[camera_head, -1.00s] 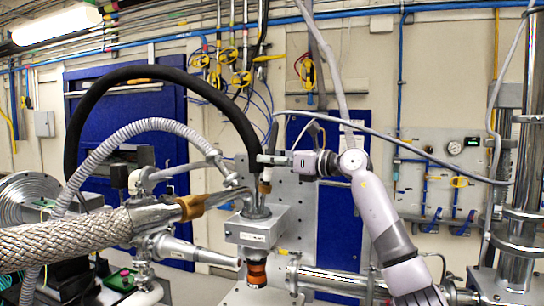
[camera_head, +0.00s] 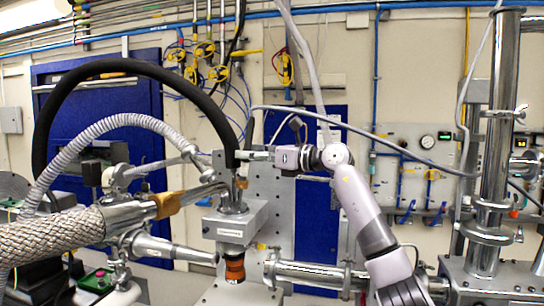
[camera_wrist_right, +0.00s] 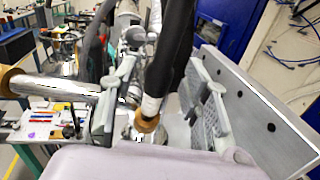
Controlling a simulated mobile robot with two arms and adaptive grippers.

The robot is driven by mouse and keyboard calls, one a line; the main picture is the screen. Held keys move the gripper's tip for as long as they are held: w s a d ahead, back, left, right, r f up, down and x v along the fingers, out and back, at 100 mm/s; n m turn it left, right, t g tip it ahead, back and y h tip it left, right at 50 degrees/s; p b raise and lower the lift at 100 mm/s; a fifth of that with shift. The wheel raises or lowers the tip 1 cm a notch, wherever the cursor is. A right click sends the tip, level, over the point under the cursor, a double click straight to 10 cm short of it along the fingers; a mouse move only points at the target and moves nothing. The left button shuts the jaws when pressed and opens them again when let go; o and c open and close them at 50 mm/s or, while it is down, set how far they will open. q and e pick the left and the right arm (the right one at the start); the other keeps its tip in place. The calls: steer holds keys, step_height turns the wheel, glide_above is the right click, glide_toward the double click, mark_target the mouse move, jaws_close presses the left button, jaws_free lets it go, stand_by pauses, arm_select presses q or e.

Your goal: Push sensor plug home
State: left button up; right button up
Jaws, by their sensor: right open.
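The sensor plug appears to be the brass-coloured end (camera_head: 241,183) of a thick black hose (camera_head: 118,68). It hangs upright over the metal top of a grey block (camera_head: 236,217). In the wrist view the hose end has a white band and a brown ring (camera_wrist_right: 147,122). My right gripper (camera_head: 242,156) reaches in from the right at the hose, just above the brass end. In the wrist view its two grey fingers (camera_wrist_right: 158,98) stand open on either side of the hose. How far the plug sits in the block is hard to tell. My left gripper is out of view.
A braided pipe (camera_head: 55,236) and a grey corrugated hose (camera_head: 85,137) crowd the left side. A perforated grey plate (camera_head: 270,215) stands behind the block. A horizontal steel tube (camera_head: 315,274) runs below my right arm. A steel column (camera_head: 492,170) stands at the right.

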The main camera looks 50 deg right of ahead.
steer(key=v, duration=1)
steer(key=shift+s, duration=0.3)
steer(key=shift+d+r, duration=0.1)
